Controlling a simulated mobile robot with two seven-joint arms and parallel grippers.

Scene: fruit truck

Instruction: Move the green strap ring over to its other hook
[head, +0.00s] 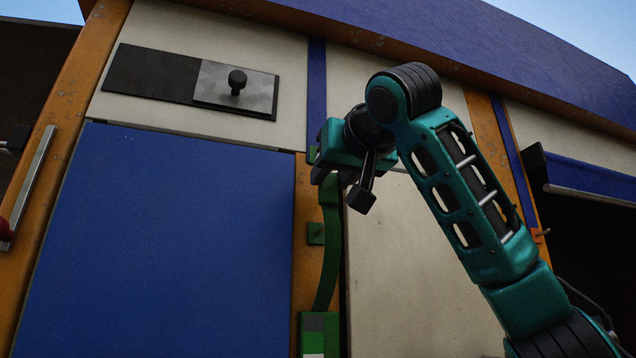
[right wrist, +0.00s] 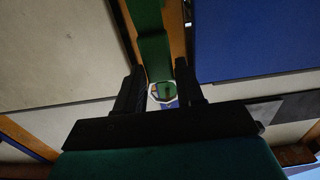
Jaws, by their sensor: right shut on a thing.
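My right gripper (head: 322,174) is up at the orange post, left of my right arm. It is shut on the green strap ring, which it hides in the head view. In the right wrist view the pale ring (right wrist: 163,91) shows between the two dark fingers (right wrist: 161,93). The green strap (head: 331,250) hangs from the gripper to a green and white buckle (head: 314,335) low on the post. A small green hook plate (head: 316,233) sits on the post left of the strap. Another green piece (head: 311,155) shows just left of the gripper; its shape is mostly hidden. My left gripper is out of view.
A blue panel (head: 170,240) fills the left. Above it is a dark slide plate with a black knob (head: 237,80). A pale panel (head: 410,280) lies behind my right arm. An orange hook (head: 540,235) is on the far right post.

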